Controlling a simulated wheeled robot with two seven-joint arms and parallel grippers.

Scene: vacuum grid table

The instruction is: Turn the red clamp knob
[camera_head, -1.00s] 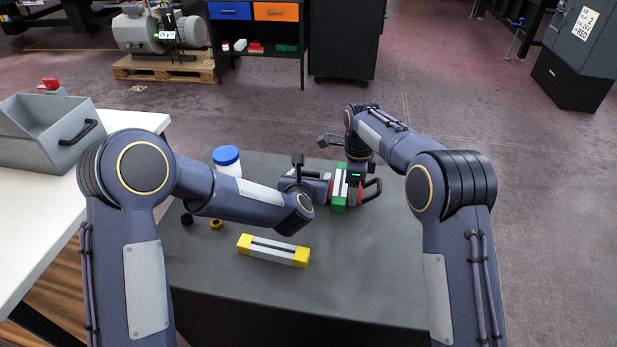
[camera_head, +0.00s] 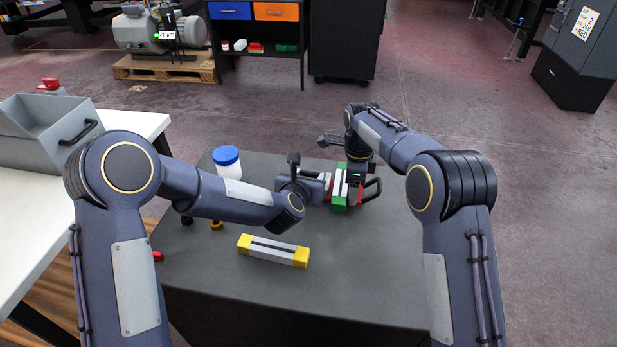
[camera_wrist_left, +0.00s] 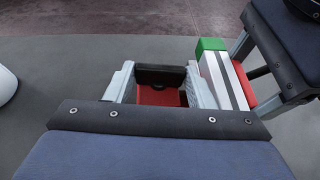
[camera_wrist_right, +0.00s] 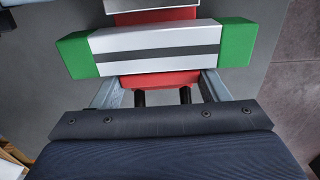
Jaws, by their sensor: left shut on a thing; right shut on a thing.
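A bar with green ends and a white-and-black striped middle (camera_head: 338,190) lies across a red clamp on the dark table. It also shows in the right wrist view (camera_wrist_right: 160,49). My left gripper (camera_head: 326,183) is shut on a red part with a dark plate, apparently the red clamp knob (camera_wrist_left: 160,95), left of the bar. My right gripper (camera_head: 359,187) is at the bar's right side, its fingers around the red part of the clamp (camera_wrist_right: 160,79). A black handle (camera_head: 372,190) shows beside it. The fingers hide much of the clamp.
A yellow-ended bar (camera_head: 273,251) lies on the front of the dark table (camera_head: 360,270). A white jar with a blue lid (camera_head: 227,161) stands at the back left. The front right of the table is clear.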

